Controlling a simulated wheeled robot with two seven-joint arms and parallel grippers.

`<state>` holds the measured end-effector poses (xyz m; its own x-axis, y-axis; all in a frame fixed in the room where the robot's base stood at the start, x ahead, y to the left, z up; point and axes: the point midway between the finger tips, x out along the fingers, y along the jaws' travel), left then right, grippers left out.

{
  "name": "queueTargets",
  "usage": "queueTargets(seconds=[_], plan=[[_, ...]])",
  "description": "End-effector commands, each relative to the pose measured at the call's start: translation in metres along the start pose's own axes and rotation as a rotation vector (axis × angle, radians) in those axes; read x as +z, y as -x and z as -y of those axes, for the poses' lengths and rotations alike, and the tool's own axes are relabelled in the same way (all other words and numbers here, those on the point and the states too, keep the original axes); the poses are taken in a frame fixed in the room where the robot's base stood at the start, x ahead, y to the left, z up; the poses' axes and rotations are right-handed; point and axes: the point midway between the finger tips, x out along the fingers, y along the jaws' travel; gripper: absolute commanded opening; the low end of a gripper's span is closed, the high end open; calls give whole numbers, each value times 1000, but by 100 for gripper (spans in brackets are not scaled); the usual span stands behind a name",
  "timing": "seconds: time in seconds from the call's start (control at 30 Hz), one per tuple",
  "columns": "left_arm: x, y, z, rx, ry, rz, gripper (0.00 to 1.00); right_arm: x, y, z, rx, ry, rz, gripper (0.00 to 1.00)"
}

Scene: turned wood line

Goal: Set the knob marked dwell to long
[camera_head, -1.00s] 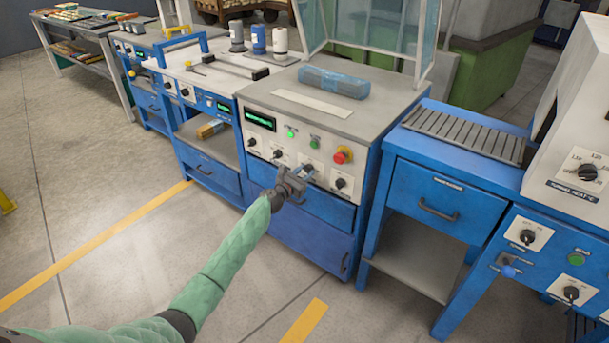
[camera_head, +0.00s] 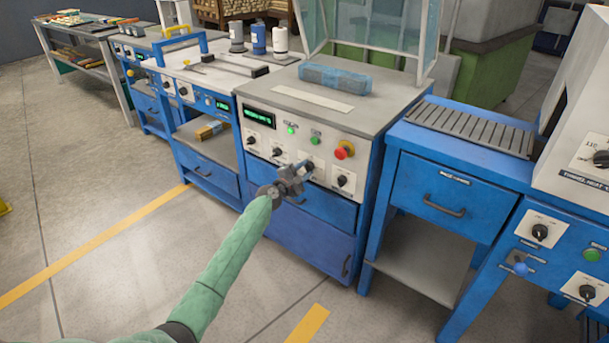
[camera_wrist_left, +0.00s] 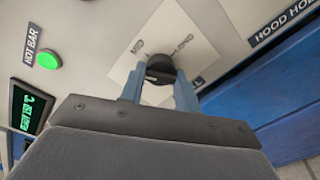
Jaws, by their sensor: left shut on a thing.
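The knob (camera_wrist_left: 160,71) is black and sits on a white square plate (camera_wrist_left: 190,45) on the machine's pale front panel. In the left wrist view, one printed word on the plate looks like "LONG", up and to the right of the knob. The name label (camera_wrist_left: 197,82) is mostly hidden, with only its end, like "LL", showing. My left gripper (camera_head: 306,168) is at the panel in the head view. In the wrist view its two blue fingers are shut on the knob, one on each side. Which mark the knob points to cannot be told. My right gripper is not in view.
A red stop button (camera_head: 344,150), another black knob (camera_head: 343,181) and lit green buttons (camera_head: 291,130) are close by on the same panel. A blue drawer (camera_head: 318,206) lies below. A blue bench (camera_head: 440,188) stands to the right. Open floor is at the left.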

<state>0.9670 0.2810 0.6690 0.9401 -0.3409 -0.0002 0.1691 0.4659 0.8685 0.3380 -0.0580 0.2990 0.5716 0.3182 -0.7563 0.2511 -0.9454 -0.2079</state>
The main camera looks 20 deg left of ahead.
Motion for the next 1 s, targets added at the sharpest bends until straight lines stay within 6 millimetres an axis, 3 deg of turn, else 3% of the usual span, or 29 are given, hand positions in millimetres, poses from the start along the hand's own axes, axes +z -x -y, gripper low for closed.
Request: queueTargets(seconds=[0.4,1.0], plan=[[-2,0,4,-1,-386,1,9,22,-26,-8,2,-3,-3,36],[0,0,2,-3,-956,2,9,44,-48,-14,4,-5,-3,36]])
